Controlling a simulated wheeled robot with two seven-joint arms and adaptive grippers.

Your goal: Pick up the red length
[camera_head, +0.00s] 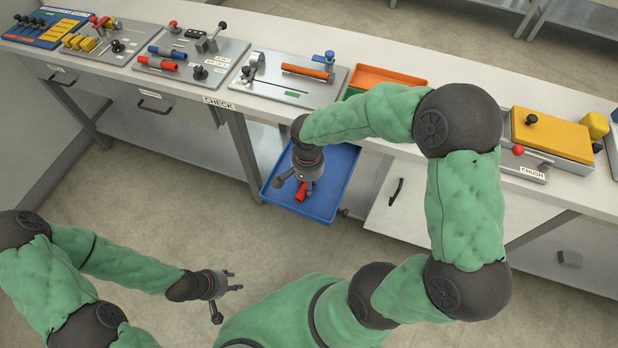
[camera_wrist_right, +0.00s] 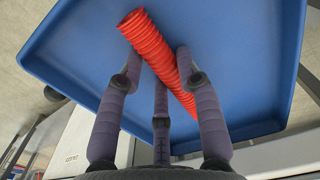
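The red length (camera_wrist_right: 150,42), a ribbed corrugated tube, lies slantwise over the blue tray (camera_wrist_right: 75,45) in the right wrist view. In the head view a short part of the red length (camera_head: 302,193) shows below my right gripper (camera_head: 297,184), over the blue tray (camera_head: 337,180). In the right wrist view the fingers of my right gripper (camera_wrist_right: 160,75) are spread, with the tube passing between their tips; gaps show beside it. My left gripper (camera_head: 230,293) is open and empty at the lower left, away from the bench.
A long white bench (camera_head: 230,98) carries several work panels. An orange tray (camera_head: 385,77) lies on it behind my right arm. A panel with a yellow block (camera_head: 552,135) is at the right. The floor around my left gripper is clear.

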